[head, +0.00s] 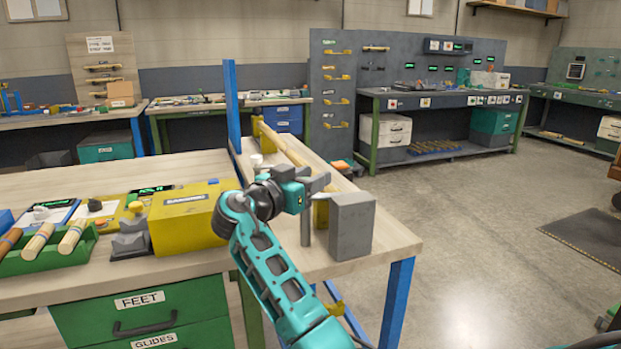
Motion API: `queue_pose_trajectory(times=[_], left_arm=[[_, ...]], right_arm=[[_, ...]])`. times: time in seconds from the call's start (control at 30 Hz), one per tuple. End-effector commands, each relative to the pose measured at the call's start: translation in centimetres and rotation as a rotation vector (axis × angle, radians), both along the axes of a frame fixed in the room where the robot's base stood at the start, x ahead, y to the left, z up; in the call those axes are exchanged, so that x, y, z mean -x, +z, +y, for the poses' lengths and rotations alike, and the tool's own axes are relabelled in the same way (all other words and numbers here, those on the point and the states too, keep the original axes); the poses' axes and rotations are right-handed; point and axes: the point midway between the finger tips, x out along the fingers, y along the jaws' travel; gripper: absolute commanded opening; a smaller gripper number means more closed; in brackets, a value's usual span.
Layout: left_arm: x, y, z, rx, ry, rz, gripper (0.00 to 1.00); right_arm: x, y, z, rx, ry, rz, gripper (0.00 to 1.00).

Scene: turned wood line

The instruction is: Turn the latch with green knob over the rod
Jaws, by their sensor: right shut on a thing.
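My right gripper (318,184), grey-fingered on a teal and black arm, is at the near end of the pale wooden rod (284,145). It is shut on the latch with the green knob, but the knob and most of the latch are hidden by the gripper. The rod runs away along the bench towards a yellow support (256,128) at its far end. Another yellow support (321,214) shows just below the gripper. I cannot tell how far the latch is turned over the rod. My left gripper is out of view.
A grey block (352,226) stands right of the gripper, near the bench corner, and a grey post (306,226) just below it. A yellow box (184,218) and a green tray (48,256) of turned pieces are to the left. The bench's right front corner is bare.

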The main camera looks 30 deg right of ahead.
Motion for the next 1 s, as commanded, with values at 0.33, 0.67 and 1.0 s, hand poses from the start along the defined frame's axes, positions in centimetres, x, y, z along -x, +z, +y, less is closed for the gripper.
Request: queue_pose_trajectory(times=[0.33,0.67,1.0], left_arm=[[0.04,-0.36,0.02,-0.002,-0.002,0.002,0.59],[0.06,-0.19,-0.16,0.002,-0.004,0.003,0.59],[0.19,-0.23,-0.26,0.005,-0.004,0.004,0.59]], right_arm=[[-0.07,-0.28,0.01,-0.005,0.075,0.002,0.00],[-0.38,-0.16,0.20,-0.003,0.255,0.001,0.00],[-0.43,-0.15,0.23,-0.001,0.259,0.003,0.47]])
